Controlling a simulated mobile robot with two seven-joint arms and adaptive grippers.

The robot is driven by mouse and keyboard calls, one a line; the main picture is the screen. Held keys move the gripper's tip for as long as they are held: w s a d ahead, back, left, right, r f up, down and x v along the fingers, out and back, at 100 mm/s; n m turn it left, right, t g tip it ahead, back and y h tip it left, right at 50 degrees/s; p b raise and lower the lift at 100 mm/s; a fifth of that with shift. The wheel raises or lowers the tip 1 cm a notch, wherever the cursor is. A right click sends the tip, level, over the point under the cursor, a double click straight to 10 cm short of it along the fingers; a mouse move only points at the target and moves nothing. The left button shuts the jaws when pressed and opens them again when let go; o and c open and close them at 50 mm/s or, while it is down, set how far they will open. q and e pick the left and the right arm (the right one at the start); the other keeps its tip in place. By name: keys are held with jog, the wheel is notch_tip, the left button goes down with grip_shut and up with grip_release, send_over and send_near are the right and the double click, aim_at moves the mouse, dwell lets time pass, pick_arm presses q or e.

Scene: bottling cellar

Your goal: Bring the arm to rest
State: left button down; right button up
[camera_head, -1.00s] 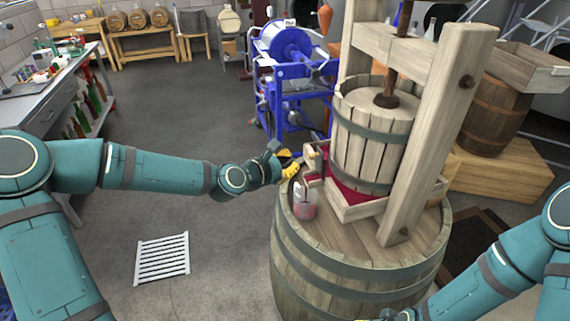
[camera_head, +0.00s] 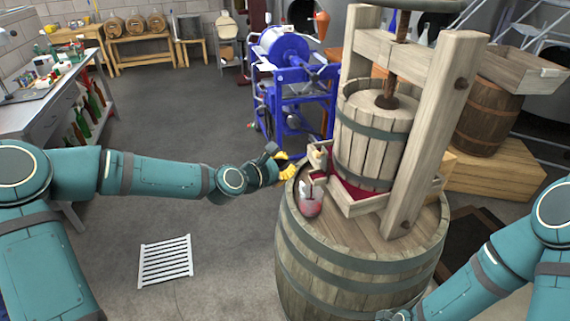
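My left arm reaches in from the left, and its dark gripper with yellow fingers (camera_head: 286,166) is just left of the wooden press (camera_head: 419,140), near its spout. The fingers are small and overlap in this view, so I cannot tell whether they are open. A glass jar with red liquid (camera_head: 310,199) stands on the barrel top below the spout, apart from the fingers. The press basket (camera_head: 370,140) sits in a tray with red juice. My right arm comes in from the lower right; its gripper is cut off by the bottom edge.
The press stands on a large upright barrel (camera_head: 350,275). A blue machine (camera_head: 290,75) is behind my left gripper. A grey bench (camera_head: 50,112) with bottles is at the left. A white floor grate (camera_head: 165,262) lies on open grey floor.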

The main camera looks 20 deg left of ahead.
pick_arm(q)
jog(key=shift+s+f, duration=0.1)
jog(key=s+d+f+m+g, duration=0.2)
jog(key=s+d+f+m, duration=0.15)
jog(key=f, duration=0.25)
jog(key=s+d+f+m+g, duration=0.2)
jog(key=s+d+f+m, duration=0.15)
jog(key=f, duration=0.25)
jog(key=s+a+f+m+g+y, duration=0.1)
jog(key=s+f+m+g, duration=0.6)
jog(key=s+f+m, duration=0.8)
jog(key=s+f+y, duration=0.1)
jog(key=s, duration=0.3)
jog(key=shift+s+a+f+m+y, duration=0.15)
jog(key=shift+f+m+y, duration=0.25)
